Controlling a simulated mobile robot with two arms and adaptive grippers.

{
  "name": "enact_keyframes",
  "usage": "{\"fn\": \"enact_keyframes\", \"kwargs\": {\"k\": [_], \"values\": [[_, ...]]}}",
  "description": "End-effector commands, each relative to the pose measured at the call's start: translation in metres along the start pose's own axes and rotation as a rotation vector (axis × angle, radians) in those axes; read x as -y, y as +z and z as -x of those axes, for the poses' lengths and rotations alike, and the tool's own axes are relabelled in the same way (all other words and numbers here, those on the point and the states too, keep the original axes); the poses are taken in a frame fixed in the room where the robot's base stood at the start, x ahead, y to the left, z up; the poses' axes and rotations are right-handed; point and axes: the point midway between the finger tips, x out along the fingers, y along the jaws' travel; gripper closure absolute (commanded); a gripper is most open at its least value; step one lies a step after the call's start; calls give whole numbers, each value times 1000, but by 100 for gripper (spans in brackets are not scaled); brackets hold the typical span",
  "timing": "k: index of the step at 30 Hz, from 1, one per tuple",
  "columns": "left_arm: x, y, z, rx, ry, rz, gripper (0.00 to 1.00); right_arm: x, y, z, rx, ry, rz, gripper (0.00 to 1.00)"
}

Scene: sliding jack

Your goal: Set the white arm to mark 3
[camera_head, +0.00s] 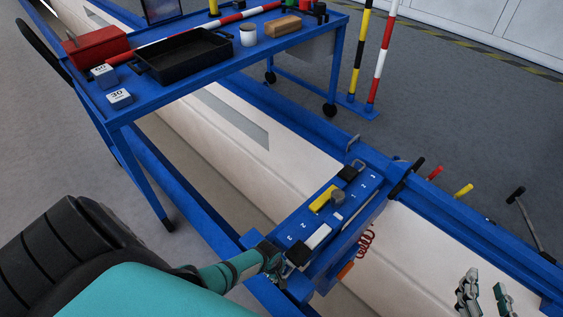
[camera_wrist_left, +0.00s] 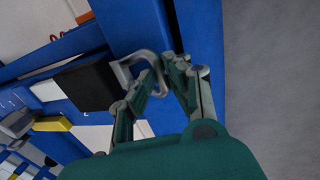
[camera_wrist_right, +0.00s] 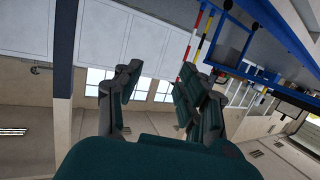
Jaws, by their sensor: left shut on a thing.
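The white arm (camera_head: 319,237) lies along the blue jack's numbered panel (camera_head: 362,187), with a black block (camera_head: 298,252) at its near end. The block also shows in the left wrist view (camera_wrist_left: 85,87), with a silver loop handle (camera_wrist_left: 127,72) beside it. My left gripper (camera_head: 277,262) is at that near end; in the left wrist view its fingers (camera_wrist_left: 157,76) are shut on the handle. Numerals run along both panel edges; the one nearest the block looks like 3, but the exact reading is unclear. My right gripper (camera_head: 486,292) is open and empty, low at the right.
A blue bench (camera_head: 226,77) with a black tray (camera_head: 184,58) stands at the upper left. Coloured levers (camera_head: 463,191) rise from the rail at the right.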

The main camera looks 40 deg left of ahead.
Motion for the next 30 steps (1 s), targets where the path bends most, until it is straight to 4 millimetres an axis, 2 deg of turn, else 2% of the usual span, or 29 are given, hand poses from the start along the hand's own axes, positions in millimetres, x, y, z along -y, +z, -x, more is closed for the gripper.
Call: {"fn": "enact_keyframes", "kwargs": {"k": [6,12,19,29,30], "values": [[15,1,3,2,-6,-1,100,-5,32,10,184,11,1,60],[22,1,4,1,-4,-1,100,-8,52,18,298,18,0,60],[27,1,4,2,-7,-1,100,-9,62,23,351,21,0,60],[31,1,4,2,-14,-1,100,-9,62,24,356,22,0,60],[31,1,4,3,-15,-1,85,-9,62,24,356,22,-1,60]]}}
